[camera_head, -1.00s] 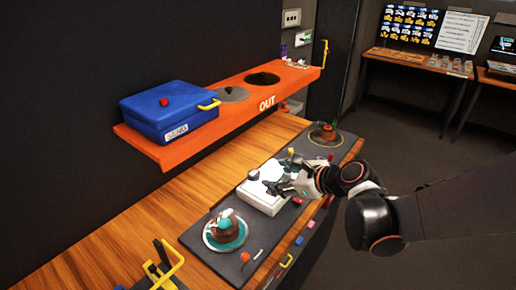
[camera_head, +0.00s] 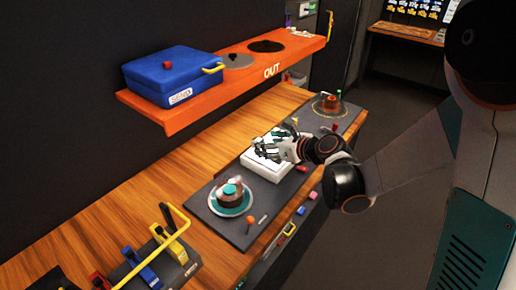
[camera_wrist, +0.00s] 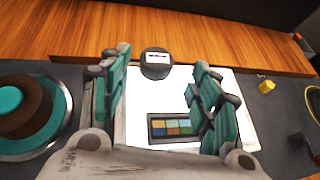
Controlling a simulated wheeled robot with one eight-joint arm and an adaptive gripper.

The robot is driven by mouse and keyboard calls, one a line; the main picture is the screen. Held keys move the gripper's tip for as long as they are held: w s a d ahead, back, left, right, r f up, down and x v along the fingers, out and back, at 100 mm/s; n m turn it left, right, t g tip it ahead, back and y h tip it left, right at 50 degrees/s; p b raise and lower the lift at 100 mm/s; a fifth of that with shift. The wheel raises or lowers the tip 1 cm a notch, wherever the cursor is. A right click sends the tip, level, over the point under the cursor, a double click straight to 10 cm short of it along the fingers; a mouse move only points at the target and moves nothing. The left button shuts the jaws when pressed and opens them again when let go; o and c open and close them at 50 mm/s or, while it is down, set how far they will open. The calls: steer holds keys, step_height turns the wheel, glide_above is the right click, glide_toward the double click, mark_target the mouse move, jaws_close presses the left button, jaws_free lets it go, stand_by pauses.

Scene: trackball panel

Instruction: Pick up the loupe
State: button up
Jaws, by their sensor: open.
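A small dark round piece with a pale label on top, which looks like the loupe (camera_wrist: 156,62), sits at the far edge of a bright white panel in the wrist view. My gripper (camera_wrist: 161,75) is open above the panel, with one teal-padded finger on each side. The loupe shows between and just beyond the fingertips, with nothing held. A dark card with coloured squares (camera_wrist: 172,128) lies on the panel nearer to me. In the head view my gripper (camera_head: 274,146) is over the white box (camera_head: 262,168) and hides the loupe.
A brown and teal round piece on a plate (camera_head: 231,197) stands left of the box. An orange-brown round piece (camera_head: 328,103) is beyond it. A yellow knob (camera_wrist: 267,86) is right of the panel. An orange shelf (camera_head: 215,85) with a blue case (camera_head: 173,78) overhangs behind.

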steer(key=b+x, duration=0.1)
steer(key=x, duration=0.3)
steer(key=shift+a+b, duration=0.3)
steer(key=shift+b, duration=0.1)
steer(key=shift+w+a+f, duration=0.15)
steer(key=shift+w+a, duration=0.05)
steer(key=shift+w, duration=0.1)
steer(key=shift+s, duration=0.1)
steer(key=c, duration=1.1)
